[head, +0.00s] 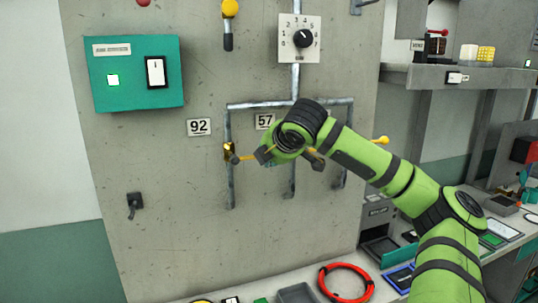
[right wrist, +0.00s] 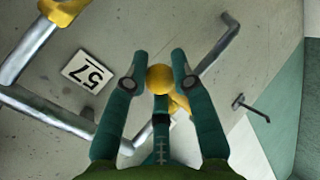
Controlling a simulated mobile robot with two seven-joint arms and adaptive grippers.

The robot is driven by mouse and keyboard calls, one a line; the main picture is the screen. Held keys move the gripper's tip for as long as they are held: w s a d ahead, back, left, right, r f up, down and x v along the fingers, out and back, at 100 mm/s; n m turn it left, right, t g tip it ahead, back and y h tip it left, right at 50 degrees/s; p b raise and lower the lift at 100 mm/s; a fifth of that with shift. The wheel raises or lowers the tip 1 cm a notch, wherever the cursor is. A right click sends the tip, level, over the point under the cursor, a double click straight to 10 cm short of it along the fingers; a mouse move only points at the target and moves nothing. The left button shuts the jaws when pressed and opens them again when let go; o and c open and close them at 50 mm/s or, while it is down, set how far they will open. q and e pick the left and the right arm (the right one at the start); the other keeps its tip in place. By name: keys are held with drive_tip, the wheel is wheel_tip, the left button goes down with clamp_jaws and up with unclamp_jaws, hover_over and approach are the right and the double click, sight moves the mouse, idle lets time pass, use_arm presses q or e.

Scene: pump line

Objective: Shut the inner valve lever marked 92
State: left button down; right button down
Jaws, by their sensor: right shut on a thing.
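The plate marked 92 (head: 199,127) is on the wall left of the left downpipe (head: 229,185). A brass valve (head: 229,151) sits on that pipe. Its yellow lever (head: 247,157) points right, across the pipe, with its end partly hidden by my right gripper (head: 265,156). In the right wrist view, my gripper (right wrist: 159,66) is shut on the lever's round yellow knob (right wrist: 159,79), with the yellow lever and valve (right wrist: 179,104) behind it. My left gripper is not in view.
The plate marked 57 (head: 264,121) is close by, left of the middle pipe (head: 292,180). A third lever's yellow knob (head: 381,140) sticks out right. A teal switch box (head: 135,75) and a dial (head: 303,38) are above. A red cable coil (head: 346,284) lies on the bench below.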

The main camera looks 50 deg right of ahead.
drive_tip(key=shift+r, duration=0.15)
drive_tip(key=c, duration=1)
unclamp_jaws()
drive_tip(key=v, duration=1.2)
